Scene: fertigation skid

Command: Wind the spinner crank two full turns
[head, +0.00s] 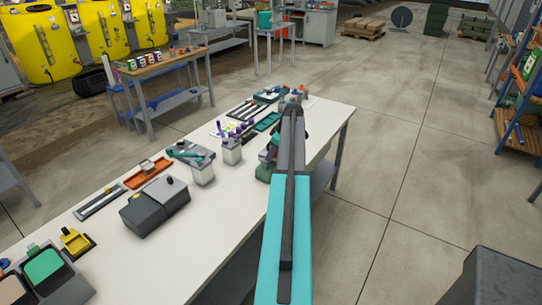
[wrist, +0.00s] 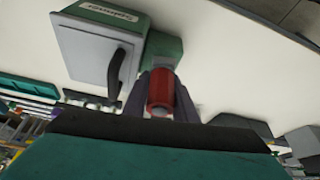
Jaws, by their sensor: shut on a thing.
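In the wrist view my gripper (wrist: 163,100) is shut on a red cylindrical crank knob (wrist: 160,84), with a dark finger on each side of it. The spinner (wrist: 98,48), a grey-fronted green box with a label on its edge, stands just beyond and to the left. A dark curved bar (wrist: 116,72) lies across its grey face. In the head view the spinner (head: 264,172) shows only in part on the table's right side, behind my teal arm. The gripper and knob cannot be made out clearly there.
The white table (head: 105,240) holds a dark grey box (head: 155,207), an orange tray (head: 147,173), white containers with tools (head: 231,151) and several trays towards its far end. Open concrete floor (head: 400,130) lies to the right. A shelf rack (head: 523,85) stands at the far right.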

